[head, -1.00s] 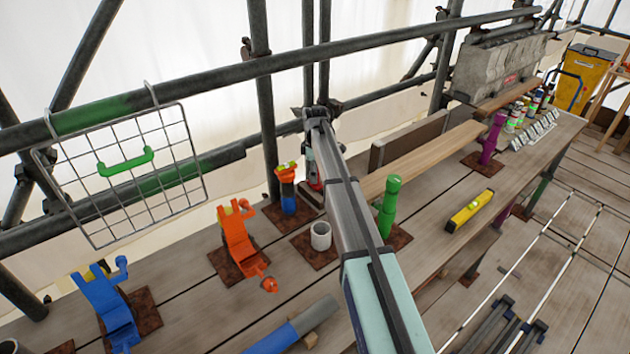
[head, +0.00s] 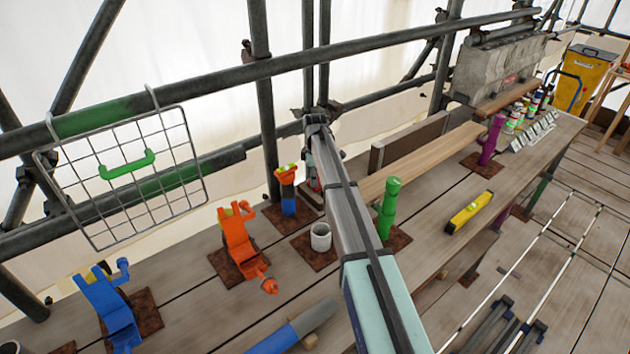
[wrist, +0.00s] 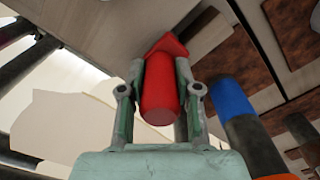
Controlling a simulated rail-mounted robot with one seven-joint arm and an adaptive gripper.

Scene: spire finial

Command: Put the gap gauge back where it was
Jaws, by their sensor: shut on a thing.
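A red piece (wrist: 163,85), which I take to be the gap gauge, has a rounded grip and an angular, pointed head. My gripper (wrist: 160,100) is shut on its grip, with one finger on each side. In the head view my arm hides most of the gripper and the red piece. A blue and orange post (head: 288,195) stands on a rusty plate left of my arm. It also shows close to the right of my gripper in the wrist view (wrist: 238,115). I cannot tell which spot the gauge came from.
A grey cup (head: 320,237), an orange clamp-like stand (head: 238,243) and a blue one (head: 108,308) stand on rusty plates. A green post (head: 389,205) is right of my arm. A yellow level (head: 469,211) lies near the bench edge. A wire basket (head: 125,175) hangs from the scaffold rail.

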